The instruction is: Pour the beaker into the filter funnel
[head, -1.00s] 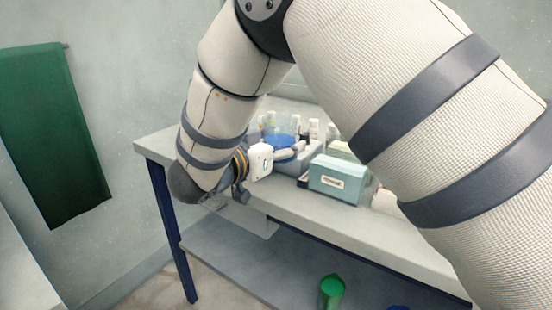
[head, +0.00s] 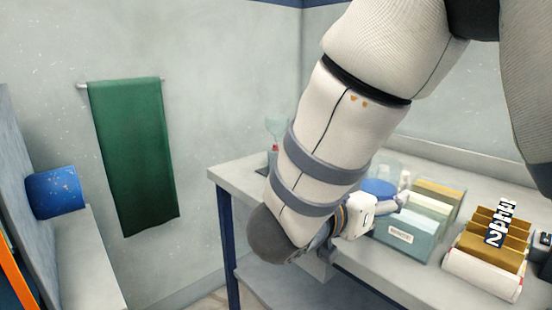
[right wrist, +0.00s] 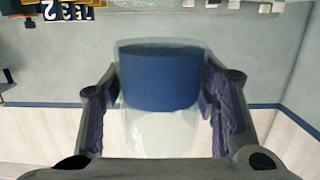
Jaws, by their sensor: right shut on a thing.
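The beaker, clear with blue contents, shows in the head view (head: 379,188) just past my right gripper (head: 392,203). In the right wrist view the beaker (right wrist: 160,78) sits between both fingers of my right gripper (right wrist: 163,100), which is shut on it. The blue contents lie level across it, with no clear tilt. A pale, clear funnel shape (head: 275,127), likely the filter funnel, stands at the bench's far left end, with a red bit below it. My right arm hides its lower right side. My left gripper is not in view.
The bench (head: 235,176) runs left to right. A teal box (head: 405,236) with a label stands close to the gripper. A brown rack (head: 492,240) stands further right. A green towel (head: 135,155) hangs on the wall, and a blue cylinder (head: 55,192) is at far left.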

